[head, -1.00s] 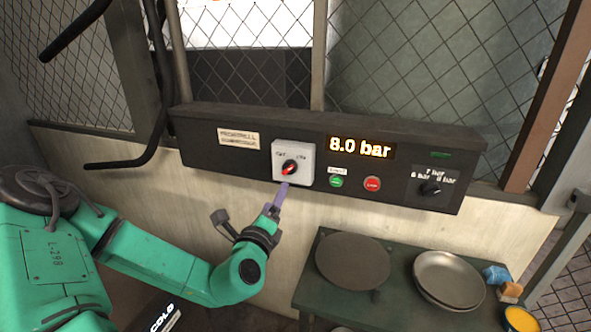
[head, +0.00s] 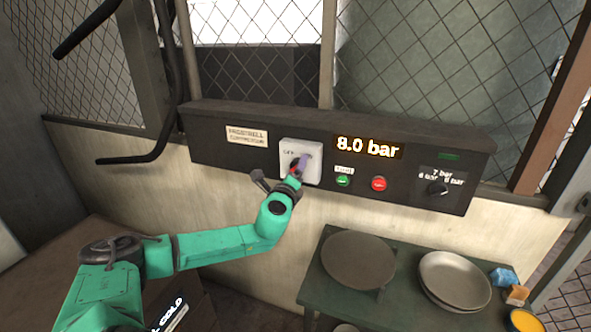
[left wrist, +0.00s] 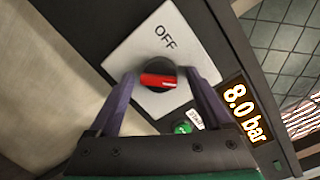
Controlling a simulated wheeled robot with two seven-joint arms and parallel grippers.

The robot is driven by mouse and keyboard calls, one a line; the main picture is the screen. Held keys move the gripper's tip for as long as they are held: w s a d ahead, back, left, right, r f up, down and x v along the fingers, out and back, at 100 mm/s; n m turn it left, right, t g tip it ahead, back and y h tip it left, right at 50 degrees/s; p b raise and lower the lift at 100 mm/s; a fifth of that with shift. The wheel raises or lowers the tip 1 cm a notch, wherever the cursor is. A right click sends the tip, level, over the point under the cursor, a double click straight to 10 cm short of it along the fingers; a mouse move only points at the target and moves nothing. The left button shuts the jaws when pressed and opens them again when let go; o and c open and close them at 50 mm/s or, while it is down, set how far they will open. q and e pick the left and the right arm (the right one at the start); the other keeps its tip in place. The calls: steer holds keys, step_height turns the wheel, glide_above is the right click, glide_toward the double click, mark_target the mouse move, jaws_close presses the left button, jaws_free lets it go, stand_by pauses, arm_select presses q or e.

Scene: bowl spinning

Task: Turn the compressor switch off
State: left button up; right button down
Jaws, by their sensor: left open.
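The compressor switch is a round black knob with a red bar (left wrist: 158,80) on a light plate (head: 288,146) on the dark control panel (head: 230,155). The word OFF shows on the plate above the knob in the left wrist view, where the red bar lies nearly level. My left gripper (head: 303,163) is at the switch and hides much of the knob in the head view. In the left wrist view, the two purple fingers of my left gripper (left wrist: 160,76) are open, one on each side of the knob; contact cannot be told. My right gripper is not in view.
Right of the switch are an 8.0 bar display (head: 368,148), a green button (head: 343,181), a red button (head: 379,184) and a pressure selector (head: 437,188). Below, a green table (head: 330,288) holds a round disc (head: 358,262) and stacked bowls (head: 453,277). Mesh fencing stands behind.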

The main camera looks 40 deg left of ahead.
arm_select(q)
steer(key=shift+s, duration=0.1)
jaws_close()
steer(key=n, duration=0.4)
steer(key=n+h+b, duration=0.1)
steer(key=n, duration=0.3)
steer(key=n+b, duration=0.1)
steer(key=n, duration=0.3)
steer(key=shift+a+r+g+h, duration=0.1)
steer(key=shift+r+g+h, duration=0.2)
steer(key=shift+g+h, duration=0.1)
steer(key=shift+n+h+p, duration=0.5)
steer(key=shift+n+p, duration=0.25)
steer(key=shift+n, duration=1.45)
steer(key=shift+r, duration=0.1)
